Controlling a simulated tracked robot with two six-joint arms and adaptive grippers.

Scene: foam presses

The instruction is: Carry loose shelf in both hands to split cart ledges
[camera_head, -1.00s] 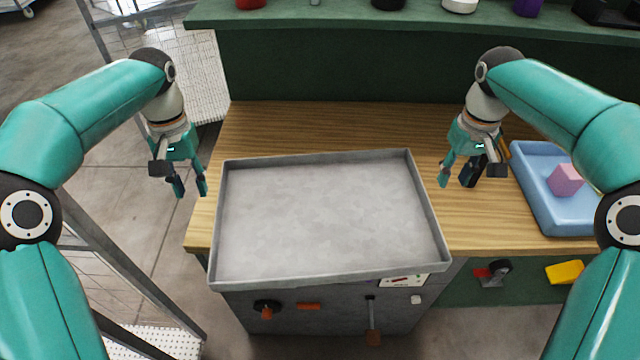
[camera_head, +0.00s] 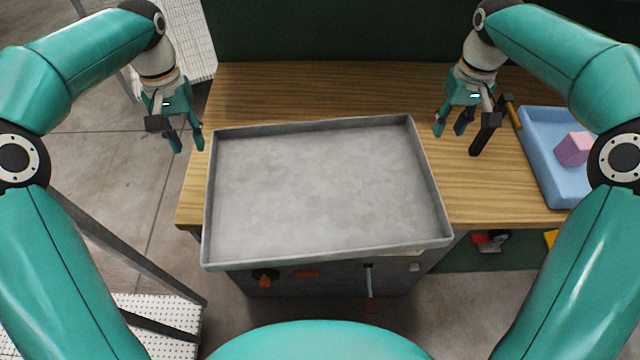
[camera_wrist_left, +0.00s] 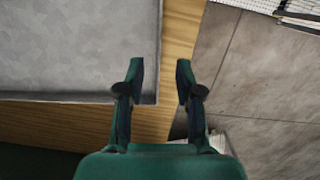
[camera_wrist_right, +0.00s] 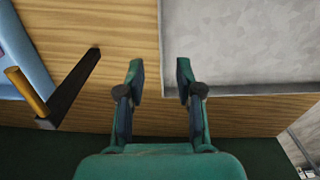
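The loose shelf looks like a grey metal tray (camera_head: 320,185) with a low raised rim, lying on the wooden bench and overhanging its front edge. My left gripper (camera_head: 187,145) is open and empty just off the shelf's left side. In the left wrist view the shelf (camera_wrist_left: 70,45) lies left of the open fingers (camera_wrist_left: 160,75). My right gripper (camera_head: 455,135) is open and empty just off the shelf's right side. In the right wrist view the shelf (camera_wrist_right: 240,45) lies right of the open fingers (camera_wrist_right: 160,75). White perforated shelving, possibly the split cart (camera_head: 155,315), stands at lower left.
A blue tray (camera_head: 545,165) with a pink block (camera_head: 573,149) sits on the bench (camera_head: 300,85) at right. A dark tool with an orange handle (camera_wrist_right: 28,92) lies beside it. A grey box with controls (camera_head: 335,283) is below the shelf's front. Floor at left is open.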

